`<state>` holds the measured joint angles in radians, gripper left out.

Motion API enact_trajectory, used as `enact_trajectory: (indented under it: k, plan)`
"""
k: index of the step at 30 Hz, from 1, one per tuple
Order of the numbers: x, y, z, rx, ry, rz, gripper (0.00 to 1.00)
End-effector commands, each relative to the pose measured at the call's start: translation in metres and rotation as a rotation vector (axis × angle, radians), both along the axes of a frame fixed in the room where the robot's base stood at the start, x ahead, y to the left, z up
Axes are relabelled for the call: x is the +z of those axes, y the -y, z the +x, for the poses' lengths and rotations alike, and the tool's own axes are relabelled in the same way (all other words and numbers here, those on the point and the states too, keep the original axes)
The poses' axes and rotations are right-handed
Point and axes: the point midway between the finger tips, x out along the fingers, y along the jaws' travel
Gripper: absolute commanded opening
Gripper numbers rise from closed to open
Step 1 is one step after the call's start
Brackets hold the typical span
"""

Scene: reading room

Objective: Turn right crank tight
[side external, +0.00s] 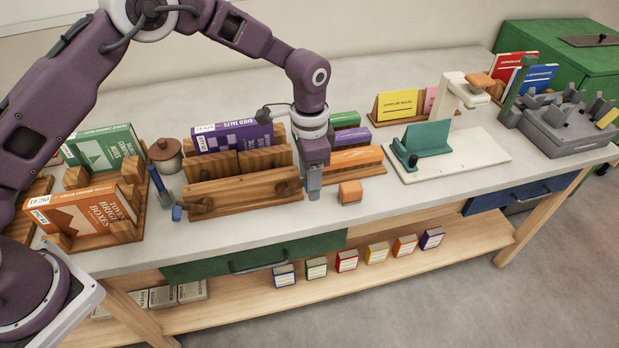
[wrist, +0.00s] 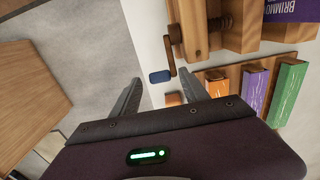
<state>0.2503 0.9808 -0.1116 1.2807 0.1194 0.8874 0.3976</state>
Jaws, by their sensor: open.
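A wooden press (side external: 255,196) with a purple book (side external: 232,136) in it stands on the bench. In the wrist view, the right crank (wrist: 170,54) is a brown arm on the press's end, with a dark blue handle (wrist: 159,77). My gripper (wrist: 163,80) is open and empty, pointing down, and the handle appears between its fingertips. I cannot tell whether the handle is inside the fingers or below them. In the side view, my gripper (side external: 314,194) is at the press's right front corner and hides the right crank. A blue handle (side external: 177,213) shows at the left front corner.
An orange block (side external: 350,192) stands close to the right of my gripper and also shows in the wrist view (wrist: 173,99). A rack with coloured books (side external: 355,158) is behind it. A white board with a teal holder (side external: 428,140) is farther right. The front bench edge is near.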

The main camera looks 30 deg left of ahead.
Motion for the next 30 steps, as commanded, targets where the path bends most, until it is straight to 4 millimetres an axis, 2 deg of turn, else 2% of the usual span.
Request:
enact_trajectory:
  k: [3,9,17,30]
  plan:
    - [-0.0064,0.0,0.0003,0.0,0.001,0.0,0.53]
    - [-0.0065,-0.0001,0.0003,0.001,0.002,-0.001,0.53]
    - [-0.0063,0.0009,-0.0009,0.0,-0.001,-0.001,0.02]
    - [-0.0044,0.0024,-0.0059,-0.001,0.011,-0.028,0.0]
